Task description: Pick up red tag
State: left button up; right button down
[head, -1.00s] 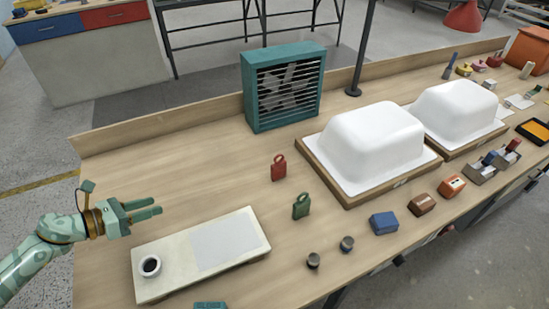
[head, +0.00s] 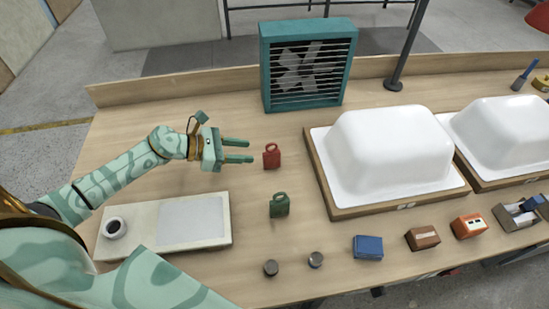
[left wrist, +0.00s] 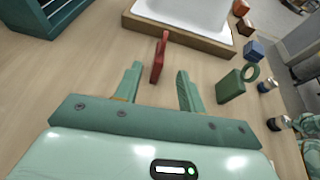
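The red tag (head: 271,156), a small block with a loop on top, stands on the wooden table between the teal fan and the green tag (head: 279,205). My left gripper (head: 250,150) is open and empty, with its fingertips just left of the red tag. In the left wrist view the red tag (left wrist: 158,60) is ahead, in front of the gap between the open fingers (left wrist: 160,80) and nearer the left finger. My right gripper is not in view.
A teal fan (head: 308,66) stands behind. A white tub shell (head: 391,150) on a wooden base (head: 349,214) is right of the tags. A pale board (head: 222,236) with a cup (head: 114,228) lies at front left. Two small dark knobs and a blue box (head: 368,247) are near the front edge.

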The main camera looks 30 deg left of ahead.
aim_at(271, 152)
pick_arm(q)
jog(key=x, duration=0.9)
jog(key=shift+r, duration=0.1)
grip_shut()
